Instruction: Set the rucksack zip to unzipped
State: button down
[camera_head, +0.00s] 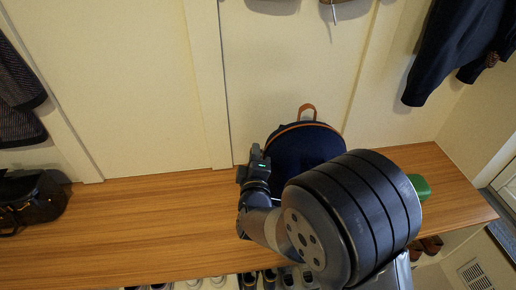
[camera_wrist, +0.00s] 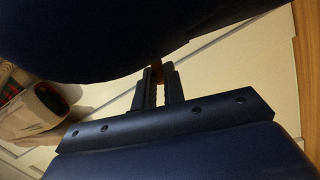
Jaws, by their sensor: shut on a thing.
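The dark blue rucksack (camera_head: 305,145) stands upright on the wooden bench against the wall, with a tan handle loop on top and an orange-tan zip line (camera_head: 303,124) curving over its top. My arm hides its lower front. My gripper (camera_head: 254,158) is at the rucksack's left side. In the wrist view the dark rucksack (camera_wrist: 110,35) fills the top, and the gripper's fingers (camera_wrist: 156,75) are shut on a small orange-tan piece (camera_wrist: 156,63) at its edge, which looks like the zip pull. How far the zip is open cannot be seen.
The bench top (camera_head: 140,215) is clear to the left up to a black bag (camera_head: 33,200). A green object (camera_head: 419,187) stands right of my arm. Dark clothing (camera_head: 455,45) hangs at the upper right. Several shoes sit in the cubbies below the bench's front edge.

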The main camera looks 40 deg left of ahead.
jog(key=shift+f, duration=0.3)
jog(key=shift+n, duration=0.3)
jog(key=c, duration=1.5)
grip_release()
jog(key=shift+o, duration=0.2)
jog(key=shift+s, duration=0.1)
jog(key=p+v, duration=0.1)
jog(key=v, duration=0.9)
jog(key=shift+s+d, duration=0.2)
jog(key=shift+s, duration=0.1)
jog(key=shift+w+a, duration=0.1)
